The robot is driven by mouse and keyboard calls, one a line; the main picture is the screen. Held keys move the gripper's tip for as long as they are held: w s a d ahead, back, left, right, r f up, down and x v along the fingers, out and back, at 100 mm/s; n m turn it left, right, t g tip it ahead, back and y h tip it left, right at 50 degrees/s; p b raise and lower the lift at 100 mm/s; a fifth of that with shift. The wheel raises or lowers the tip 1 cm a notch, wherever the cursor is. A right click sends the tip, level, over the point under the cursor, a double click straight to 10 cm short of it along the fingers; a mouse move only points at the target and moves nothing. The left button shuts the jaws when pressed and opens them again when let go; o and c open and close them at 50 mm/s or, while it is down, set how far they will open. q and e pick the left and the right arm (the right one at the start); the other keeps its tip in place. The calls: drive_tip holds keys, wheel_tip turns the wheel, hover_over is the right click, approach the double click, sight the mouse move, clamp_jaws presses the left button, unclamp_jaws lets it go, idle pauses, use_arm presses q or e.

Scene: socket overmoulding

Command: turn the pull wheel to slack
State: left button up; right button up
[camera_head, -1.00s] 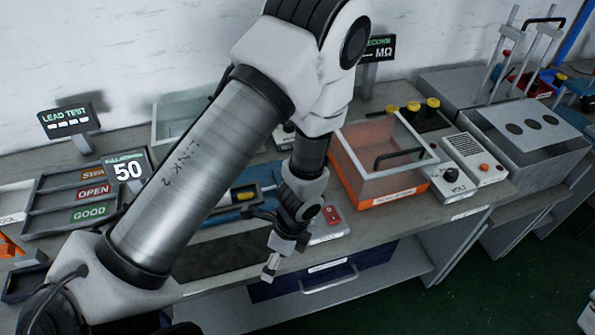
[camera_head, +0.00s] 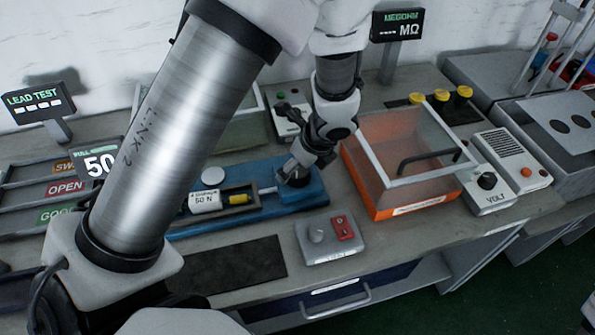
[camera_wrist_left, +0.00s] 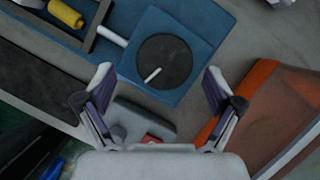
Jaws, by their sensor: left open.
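The pull wheel (camera_wrist_left: 168,58) is a dark round disc with a white mark on its face, set on the right end of a blue pull-test base (camera_wrist_left: 195,25). In the wrist view the mark slants toward the lower left of the disc. My left gripper (camera_wrist_left: 158,76) is open, its two fingers apart on either side of the wheel's lower part in the picture, with nothing between them. In the head view my left gripper (camera_head: 295,170) is over the right end of the blue base (camera_head: 318,196) and largely hides the wheel. My right gripper is not in view.
A grey box with a red switch (camera_head: 343,227) stands in front of the base. An orange-edged clear bin (camera_head: 385,212) is close on the right. A dark mat (camera_head: 225,272) lies at front left.

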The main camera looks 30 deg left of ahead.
use_arm(q)
drive_tip(key=shift+w+a+f, duration=0.25)
drive_tip(key=shift+w+f, duration=0.05)
drive_tip(key=shift+f, duration=0.3)
drive_tip(key=shift+w+a+f, duration=0.25)
drive_tip(key=shift+w+f, duration=0.05)
drive_tip(key=shift+f, duration=0.25)
drive_tip(key=shift+s+d+r, duration=0.2)
drive_tip(key=shift+s+r, duration=0.15)
drive_tip(key=shift+s, duration=0.1)
drive_tip(key=c, duration=1.2)
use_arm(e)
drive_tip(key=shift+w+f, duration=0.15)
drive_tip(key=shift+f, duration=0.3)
use_arm(q)
drive_tip(key=shift+o, duration=0.2)
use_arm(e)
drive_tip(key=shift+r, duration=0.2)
